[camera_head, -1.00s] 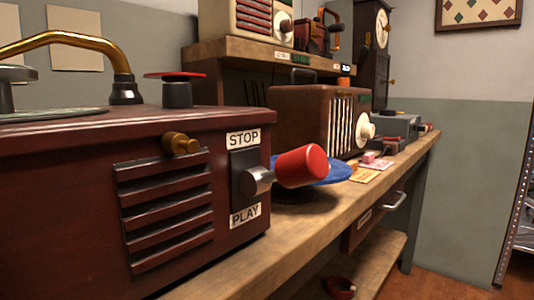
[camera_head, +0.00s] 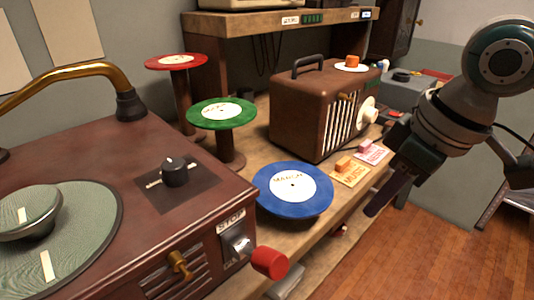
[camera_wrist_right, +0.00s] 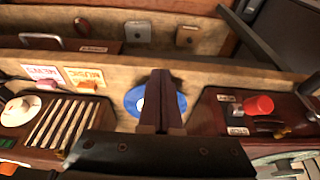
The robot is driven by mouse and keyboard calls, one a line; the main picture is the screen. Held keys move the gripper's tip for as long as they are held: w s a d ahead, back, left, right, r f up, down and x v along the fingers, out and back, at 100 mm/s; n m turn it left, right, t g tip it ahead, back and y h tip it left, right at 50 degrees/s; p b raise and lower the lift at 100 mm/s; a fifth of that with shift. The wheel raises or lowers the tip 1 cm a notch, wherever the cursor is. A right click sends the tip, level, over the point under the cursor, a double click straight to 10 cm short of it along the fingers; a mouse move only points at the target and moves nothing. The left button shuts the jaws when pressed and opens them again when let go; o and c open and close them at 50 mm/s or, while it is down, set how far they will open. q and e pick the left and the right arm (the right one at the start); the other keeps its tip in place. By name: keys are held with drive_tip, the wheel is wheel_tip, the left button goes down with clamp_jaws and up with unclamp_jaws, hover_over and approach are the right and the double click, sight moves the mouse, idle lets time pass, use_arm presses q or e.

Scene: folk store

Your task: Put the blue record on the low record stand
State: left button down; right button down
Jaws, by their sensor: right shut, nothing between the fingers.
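The blue record (camera_head: 294,190) has a white label and lies flat on a low support at the bench's front, right of the record player; the support under it is mostly hidden. It also shows in the right wrist view (camera_wrist_right: 181,103), partly behind my fingers. My right gripper (camera_head: 374,212) is shut and empty, in the air to the right of the blue record and apart from it. It shows in the right wrist view (camera_wrist_right: 161,74) too. A green record (camera_head: 222,113) and a red record (camera_head: 176,62) rest on taller stands behind. My left gripper is not in view.
The dark red record player (camera_head: 130,150) with a brass arm fills the left; its red-tipped lever (camera_head: 270,262) sticks out near the blue record. A brown radio (camera_head: 325,105) stands behind. Yellow (camera_head: 350,171) and pink (camera_head: 371,152) cards lie to the right. Open floor is at the lower right.

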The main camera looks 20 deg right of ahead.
sight(319, 202)
drive_tip(key=w+a+f+b, duration=0.1)
drive_tip(key=w+a+f, duration=0.1)
drive_tip(key=w+f, duration=0.3)
drive_tip(key=shift+w+a+f+b, duration=0.2)
drive_tip(key=shift+f+b, duration=0.15)
drive_tip(key=shift+f, duration=0.25)
drive_tip(key=w, duration=0.1)
drive_tip(key=w+a+b, duration=0.1)
drive_tip(key=w, duration=0.1)
drive_tip(key=shift+a, duration=0.1)
